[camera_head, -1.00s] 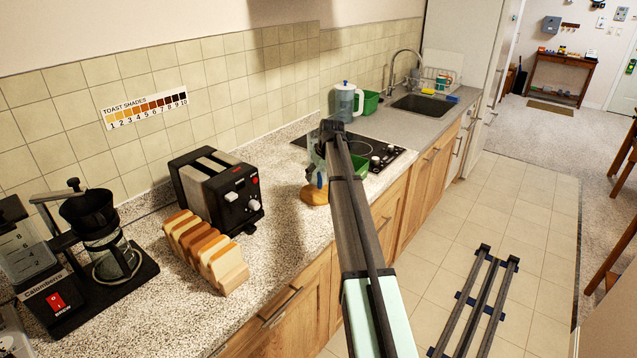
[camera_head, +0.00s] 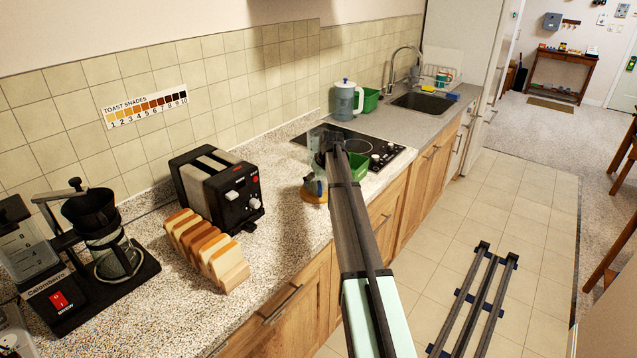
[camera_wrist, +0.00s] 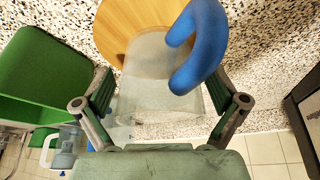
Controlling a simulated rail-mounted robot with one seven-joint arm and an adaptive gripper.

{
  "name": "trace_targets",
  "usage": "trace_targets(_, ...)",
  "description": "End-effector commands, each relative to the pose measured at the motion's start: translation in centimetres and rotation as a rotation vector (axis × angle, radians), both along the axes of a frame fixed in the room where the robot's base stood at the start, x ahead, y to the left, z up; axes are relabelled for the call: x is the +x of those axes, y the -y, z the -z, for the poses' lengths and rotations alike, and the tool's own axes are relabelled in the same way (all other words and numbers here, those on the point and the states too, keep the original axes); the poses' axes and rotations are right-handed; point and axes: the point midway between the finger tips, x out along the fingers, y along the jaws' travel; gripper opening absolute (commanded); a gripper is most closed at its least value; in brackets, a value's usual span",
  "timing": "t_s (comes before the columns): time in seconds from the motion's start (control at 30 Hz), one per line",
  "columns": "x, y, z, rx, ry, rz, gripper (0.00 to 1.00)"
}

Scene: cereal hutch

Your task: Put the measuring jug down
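The measuring jug is clear with a blue handle; its body (camera_wrist: 150,95) and handle (camera_wrist: 192,55) fill the middle of the wrist view. In the head view the jug (camera_head: 315,178) hangs below my gripper (camera_head: 328,145), partly hidden by my arm. My gripper (camera_wrist: 162,100) has a finger on each side of the jug and is shut on it. A round wooden board (camera_wrist: 120,22) lies on the counter beneath the jug, and also shows in the head view (camera_head: 313,197). I cannot tell whether the jug's base touches the board.
A green container (camera_head: 359,165) stands close on the right, by the black hob (camera_head: 385,160). A toaster (camera_head: 222,190), bread slices (camera_head: 207,248) and coffee maker (camera_head: 100,250) stand left. Speckled counter (camera_head: 285,235) is free in front.

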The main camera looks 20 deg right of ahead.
Motion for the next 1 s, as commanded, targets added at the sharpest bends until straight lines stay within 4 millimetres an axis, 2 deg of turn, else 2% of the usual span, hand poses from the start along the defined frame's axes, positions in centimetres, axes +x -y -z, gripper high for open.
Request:
trace_targets(0.27,0.0,0.0,-0.2,0.000,0.000,0.000,0.97)
trace_targets(0.47,-0.6,0.1,-1.7,-0.001,0.002,0.000,0.97)
trace_targets(0.8,-3.1,0.3,-7.6,-0.001,0.003,0.000,0.97)
trace_targets(1.0,-4.1,0.4,-10.3,0.000,0.001,0.000,0.97)
